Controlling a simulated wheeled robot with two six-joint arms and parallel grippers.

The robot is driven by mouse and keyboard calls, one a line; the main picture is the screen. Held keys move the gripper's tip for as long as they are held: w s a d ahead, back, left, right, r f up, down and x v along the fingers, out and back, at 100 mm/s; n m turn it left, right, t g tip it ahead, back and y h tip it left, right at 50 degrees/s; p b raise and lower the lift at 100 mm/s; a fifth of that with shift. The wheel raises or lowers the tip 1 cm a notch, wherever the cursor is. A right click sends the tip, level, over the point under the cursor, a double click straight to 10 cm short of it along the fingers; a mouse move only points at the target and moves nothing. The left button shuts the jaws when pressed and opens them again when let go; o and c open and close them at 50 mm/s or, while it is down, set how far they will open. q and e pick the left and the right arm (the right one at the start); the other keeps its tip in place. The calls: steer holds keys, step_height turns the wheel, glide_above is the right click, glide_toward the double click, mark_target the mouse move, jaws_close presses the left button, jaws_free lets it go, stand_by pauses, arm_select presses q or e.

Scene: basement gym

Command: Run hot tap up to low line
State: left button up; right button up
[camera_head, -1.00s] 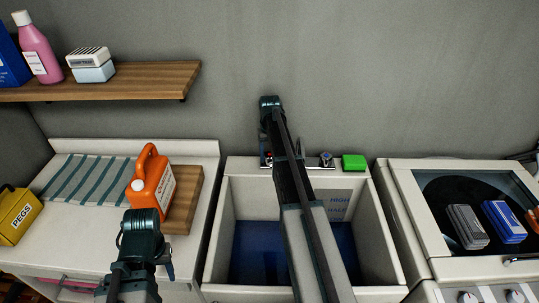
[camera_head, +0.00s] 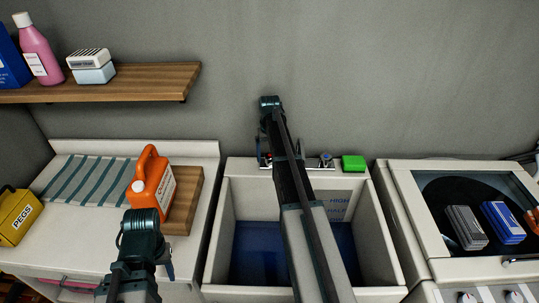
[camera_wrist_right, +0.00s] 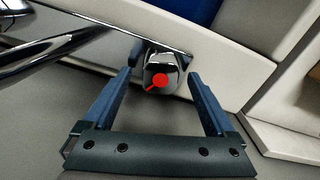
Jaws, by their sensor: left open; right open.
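The laundry tub (camera_head: 389,238) has HIGH and HALF marks (camera_head: 339,206) on its inner back wall and dark blue in its lower part. No low line shows; my right arm crosses the tub and hides part of it. The hot tap's red-marked knob (camera_head: 267,157) is on the back ledge, partly hidden. In the right wrist view the knob (camera_wrist_right: 160,82) sits between the open fingers of my right gripper (camera_wrist_right: 163,74), apparently without being gripped. The chrome spout (camera_wrist_right: 60,47) lies left of it. My left gripper (camera_head: 143,219) is open and empty, in front of the orange jug.
A blue-marked tap (camera_head: 326,160) and a green block (camera_head: 353,163) are on the ledge. The orange jug (camera_head: 153,187) stands by a wooden board (camera_head: 184,205) on the left counter. A washer (camera_head: 404,203) with boxes on it stands right. A shelf (camera_head: 150,78) hangs at left.

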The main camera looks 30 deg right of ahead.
mark_target(269, 155)
step_height(269, 155, up, 13)
steer(key=p, duration=1.3)
steer(key=shift+r, duration=0.2)
steer(key=s+a+f+n+b, duration=0.2)
steer(key=s+a, duration=0.4)
steer(key=a, duration=0.6)
steer(key=s+a+f+n+b, duration=0.25)
steer(key=s+a, duration=0.35)
steer(key=a, duration=0.7)
steer(key=s+a+f+n+h+b, duration=0.1)
steer(key=s+a+f+n+b, duration=0.1)
steer(key=s+a, duration=1)
steer(key=s+f+b, duration=0.1)
steer(key=s, duration=0.2)
steer(key=shift+s+f+n, duration=0.15)
steer(key=shift+s+n, duration=0.2)
steer(key=shift+a, duration=0.1)
